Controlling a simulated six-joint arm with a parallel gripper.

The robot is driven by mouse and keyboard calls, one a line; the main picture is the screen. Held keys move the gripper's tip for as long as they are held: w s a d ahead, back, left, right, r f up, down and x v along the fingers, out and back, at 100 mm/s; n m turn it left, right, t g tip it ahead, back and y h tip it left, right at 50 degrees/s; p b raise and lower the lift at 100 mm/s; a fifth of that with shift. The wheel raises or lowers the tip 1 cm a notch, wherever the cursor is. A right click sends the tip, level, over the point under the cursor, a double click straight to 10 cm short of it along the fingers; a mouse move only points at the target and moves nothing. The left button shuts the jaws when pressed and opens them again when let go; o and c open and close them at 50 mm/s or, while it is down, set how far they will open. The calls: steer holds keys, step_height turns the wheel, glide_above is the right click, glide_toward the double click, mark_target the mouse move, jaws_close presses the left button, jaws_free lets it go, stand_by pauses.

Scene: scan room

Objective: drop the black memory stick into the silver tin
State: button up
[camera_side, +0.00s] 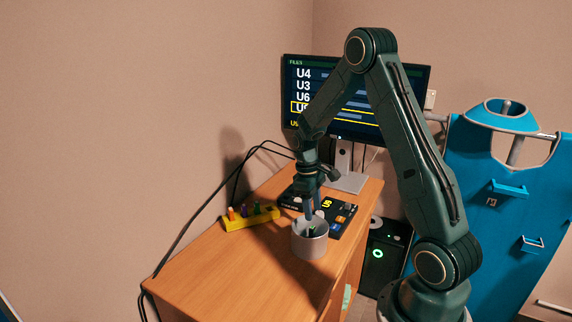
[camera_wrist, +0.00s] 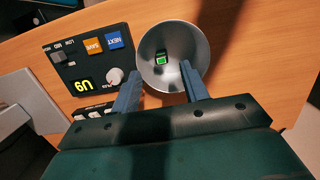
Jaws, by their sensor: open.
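The silver tin (camera_side: 309,246) stands upright on the wooden desk; in the wrist view the silver tin (camera_wrist: 146,70) shows its open mouth. A small black stick with a bright green face (camera_wrist: 162,58) is inside the tin, apart from my fingers; it looks like the memory stick. In the side view only a dark and green bit shows inside the tin's mouth. My gripper (camera_side: 311,206) is right above the tin, pointing down. In the wrist view my gripper (camera_wrist: 159,72) is open, its two fingers apart at the tin's near rim with nothing between them.
A yellow holder (camera_side: 250,220) with several coloured sticks is left of the tin. A black control panel (camera_side: 341,217) with buttons and a yellow display lies behind the tin. A monitor (camera_side: 408,97) stands at the back. The desk's front left (camera_side: 215,275) is clear.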

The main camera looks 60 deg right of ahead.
step_height(320, 180, up, 11)
steer(key=w, duration=0.1)
steer(key=shift+w, duration=0.35)
steer(key=shift+r, duration=0.15)
steer(key=s+a+r+t+h, duration=0.1)
steer(key=s+a+r+t, duration=0.4)
steer(key=a+r, duration=0.75)
steer(key=s+a+t+y, duration=0.1)
steer(key=s+a+t, duration=0.1)
steer(key=s+a, duration=0.8)
steer(key=shift+s+f, duration=0.4)
steer(key=shift+s, duration=0.75)
